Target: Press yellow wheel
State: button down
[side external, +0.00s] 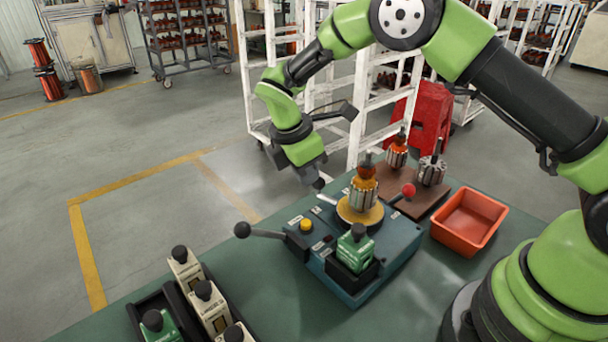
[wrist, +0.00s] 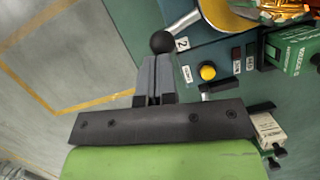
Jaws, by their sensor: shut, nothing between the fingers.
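The yellow wheel (side external: 347,213) lies flat on top of the blue-green machine box, with an armature standing upright on it. Its edge also shows at the top right of the wrist view (wrist: 232,18). My gripper (side external: 316,180) is shut and empty, pointing down, to the left of the wheel and apart from it. In the wrist view its fingers (wrist: 156,62) end close to a black ball knob (wrist: 163,42) on a silver lever. I cannot tell whether they touch the knob. The wheel's far side is hidden by the armature.
The machine box (side external: 398,245) also carries a yellow button (side external: 306,225), a green box (side external: 355,250), a black-knobbed lever (side external: 242,230) and a red-knobbed lever (side external: 408,190). An orange bin (side external: 470,219) stands right. A brown board (side external: 424,205) holds armatures behind.

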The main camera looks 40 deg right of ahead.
jog(key=shift+d, duration=0.15)
jog(key=shift+w+d+m+g+y, duration=0.2)
jog(key=shift+d+m+g, duration=0.15)
jog(key=shift+d+m, duration=0.75)
jog(key=shift+w+d+m+g+y, duration=0.1)
jog(key=shift+w+d+m+g, duration=0.2)
jog(key=shift+d+m, duration=0.8)
jog(key=shift+s+m, duration=0.1)
jog(key=shift+m, duration=0.3)
jog(key=shift+a, duration=0.1)
jog(key=v, duration=1)
